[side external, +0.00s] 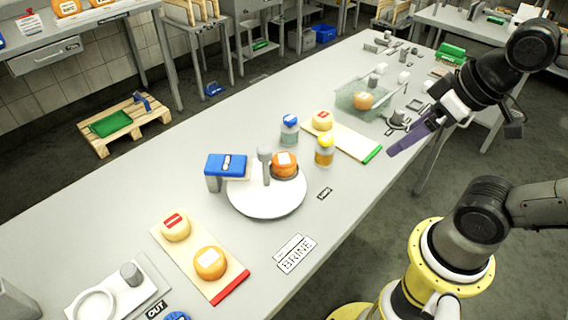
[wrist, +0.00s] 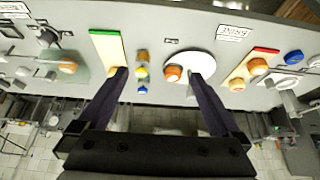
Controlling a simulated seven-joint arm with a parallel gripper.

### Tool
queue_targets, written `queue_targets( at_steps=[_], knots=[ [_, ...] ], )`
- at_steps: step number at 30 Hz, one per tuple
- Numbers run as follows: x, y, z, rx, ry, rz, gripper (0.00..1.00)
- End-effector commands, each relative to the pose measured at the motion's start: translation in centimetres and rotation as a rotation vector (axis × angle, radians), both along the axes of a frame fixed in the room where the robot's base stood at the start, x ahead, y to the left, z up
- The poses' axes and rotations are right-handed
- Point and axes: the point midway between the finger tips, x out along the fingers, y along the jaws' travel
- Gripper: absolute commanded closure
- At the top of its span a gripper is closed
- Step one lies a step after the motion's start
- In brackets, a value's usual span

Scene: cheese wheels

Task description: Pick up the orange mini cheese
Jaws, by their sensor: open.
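Several orange mini cheeses with white labels are in view. One orange cheese (side external: 285,164) is on a dark ring at the back edge of a white round plate (side external: 262,207); it also shows in the wrist view (wrist: 173,73). Another orange cheese (side external: 210,263) lies on the red-ended board (side external: 228,287). A third orange cheese (side external: 363,100) sits in a clear greenish tub (side external: 345,98). My gripper (side external: 392,152) is open and empty, raised at the right side of the table. In the wrist view its purple fingers (wrist: 158,76) are spread wide, away from all the cheeses.
A blue-capped bottle (side external: 290,131) and a yellow-capped bottle (side external: 324,152) stand by the plate. A blue-topped device (side external: 227,166) and grey post (side external: 265,165) stand at the plate. The front table edge has clear room.

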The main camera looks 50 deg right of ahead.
Motion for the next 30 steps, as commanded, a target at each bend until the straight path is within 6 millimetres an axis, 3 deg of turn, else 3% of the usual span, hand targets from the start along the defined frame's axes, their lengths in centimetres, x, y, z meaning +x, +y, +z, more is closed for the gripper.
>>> queue_targets(
  at_steps=[6, 10, 14, 18, 22, 26, 30],
  knots=[
    [-0.2, 0.0, 0.0, -0.051, 0.013, 0.094, 0.00],
    [0.7, -0.2, 2.2, -0.143, 0.006, 0.243, 0.00],
    [3.2, -0.3, 4.5, -0.244, 0.048, 0.435, 0.00],
    [7.0, 0.0, 6.3, -0.334, 0.115, 0.647, 0.00],
    [11.4, 0.8, 6.8, -0.400, 0.192, 0.850, 0.00],
    [16.1, 2.0, 5.9, -0.443, 0.277, 1.043, 0.00],
    [20.8, 3.8, 3.3, -0.459, 0.364, 1.204, 0.00]
  ],
)
